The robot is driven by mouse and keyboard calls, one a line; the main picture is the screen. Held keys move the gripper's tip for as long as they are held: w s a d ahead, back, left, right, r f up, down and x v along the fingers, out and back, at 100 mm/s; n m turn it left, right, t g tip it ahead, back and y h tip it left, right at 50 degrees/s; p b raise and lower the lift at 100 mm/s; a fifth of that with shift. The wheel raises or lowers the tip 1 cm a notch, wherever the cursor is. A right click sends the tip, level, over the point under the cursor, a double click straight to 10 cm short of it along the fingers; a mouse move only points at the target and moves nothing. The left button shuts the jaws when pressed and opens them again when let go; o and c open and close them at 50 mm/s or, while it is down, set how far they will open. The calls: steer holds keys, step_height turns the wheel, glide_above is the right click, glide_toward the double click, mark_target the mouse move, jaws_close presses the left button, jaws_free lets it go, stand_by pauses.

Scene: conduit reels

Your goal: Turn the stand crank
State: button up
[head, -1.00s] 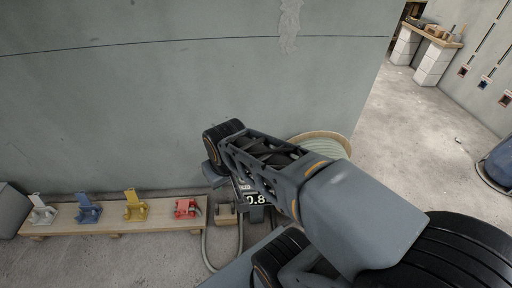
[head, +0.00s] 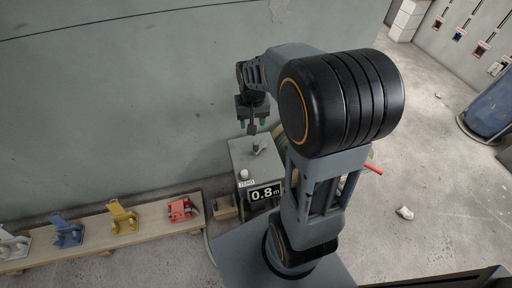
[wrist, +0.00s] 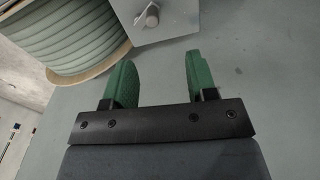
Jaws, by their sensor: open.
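A red handle (head: 373,169), which looks like the stand crank's grip, sticks out to the right from behind my arm in the head view. The rest of the crank and most of the reel stand are hidden by my arm. My gripper (head: 252,124) points down above the grey counter box (head: 240,155), left of the red handle and well apart from it. In the wrist view my gripper (wrist: 160,80) has its green fingers spread with nothing between them. The reel of pale green conduit (wrist: 70,35) shows at the upper left there.
The counter box display (head: 265,194) reads 0.8 m. A wooden bench (head: 150,225) with white, blue, yellow and red tools stands at left. A blue barrel (head: 490,110) stands at right. A pale scrap (head: 404,213) lies on otherwise mostly open floor at right.

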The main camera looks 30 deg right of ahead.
steer(key=m, duration=0.1)
glide_above(256, 142)
step_height(256, 142, down, 5)
steer(key=shift+g, duration=0.4)
step_height(256, 142, down, 14)
steer(key=b, duration=0.5)
steer(key=shift+r, duration=0.1)
steer(key=shift+c, duration=0.2)
steer(key=c, duration=0.9)
